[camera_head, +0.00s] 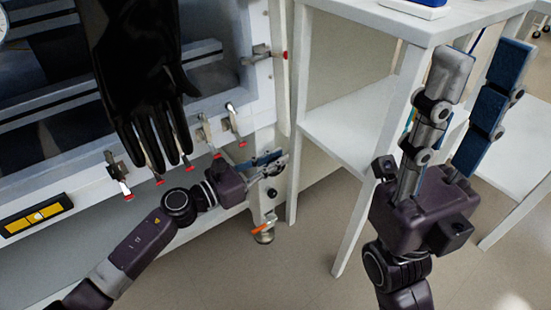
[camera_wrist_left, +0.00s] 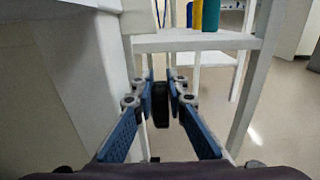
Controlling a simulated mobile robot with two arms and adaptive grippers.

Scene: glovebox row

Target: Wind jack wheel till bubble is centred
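The level (camera_head: 36,214), a yellow vial in a black housing, is at the lower left of the glovebox front in the head view. A pale mark shows near its middle, too small to read surely. A small black wheel (camera_head: 271,193) is on the glovebox's right leg, just below my left gripper (camera_head: 275,160). In the left wrist view, the dark wheel (camera_wrist_left: 160,105) appears edge-on between the fingers of my left gripper (camera_wrist_left: 162,85). These fingers stand apart; contact is not clear. My right gripper (camera_head: 478,68) points up, open and empty.
A black glove (camera_head: 150,70) hangs from the glovebox front above my left arm. Several red-tipped clamps (camera_head: 235,120) line its frame. An orange-handled foot (camera_head: 262,232) is below the wheel. A white shelf table (camera_head: 345,125) stands close at right.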

